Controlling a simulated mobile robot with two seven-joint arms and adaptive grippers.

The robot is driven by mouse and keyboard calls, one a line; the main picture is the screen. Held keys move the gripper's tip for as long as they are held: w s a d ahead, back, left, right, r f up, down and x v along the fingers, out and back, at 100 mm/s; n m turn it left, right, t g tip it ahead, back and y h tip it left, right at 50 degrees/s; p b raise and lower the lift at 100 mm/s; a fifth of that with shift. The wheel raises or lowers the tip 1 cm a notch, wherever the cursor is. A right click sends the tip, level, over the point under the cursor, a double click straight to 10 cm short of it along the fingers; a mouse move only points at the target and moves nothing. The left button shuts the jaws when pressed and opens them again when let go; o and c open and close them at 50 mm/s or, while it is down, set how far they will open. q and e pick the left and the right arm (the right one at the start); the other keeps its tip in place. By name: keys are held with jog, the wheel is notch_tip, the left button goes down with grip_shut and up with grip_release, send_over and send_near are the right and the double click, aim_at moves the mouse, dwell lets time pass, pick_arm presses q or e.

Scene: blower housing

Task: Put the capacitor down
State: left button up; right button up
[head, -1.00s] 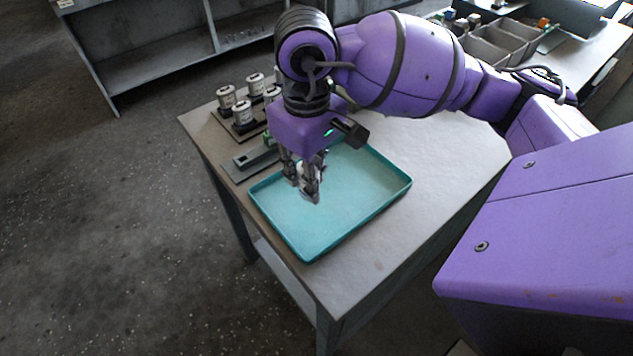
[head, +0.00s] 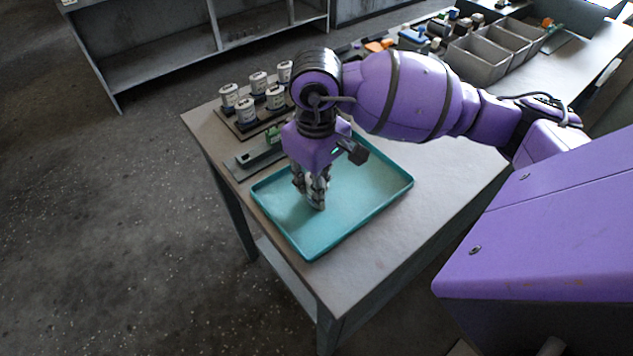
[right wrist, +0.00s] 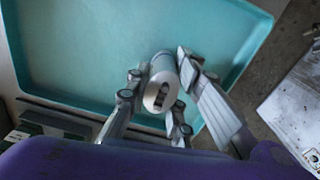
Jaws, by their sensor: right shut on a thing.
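The capacitor (right wrist: 162,84) is a small white and grey cylinder. In the right wrist view it sits between the fingers of my right gripper (right wrist: 160,88), which is shut on it. In the head view my right gripper (head: 315,200) points down inside the teal tray (head: 361,177), near the tray's left-middle. The fingers mostly hide the capacitor there. Its lower end is at or close to the tray floor; I cannot tell whether it touches. The tray (right wrist: 82,45) is otherwise empty. My left gripper is not in view.
Several white capacitors (head: 246,110) stand in a dark holder at the table's back left. A grey fixture with a green part (head: 273,137) lies between holder and tray. Grey bins (head: 478,60) stand at the back right. The table right of the tray is clear.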

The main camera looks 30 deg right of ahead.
jog(key=o, duration=1)
jog(key=shift+c, duration=0.2)
notch_tip(320, 180, up, 12)
jog(key=shift+r, duration=0.2)
jog(key=shift+a, duration=0.1)
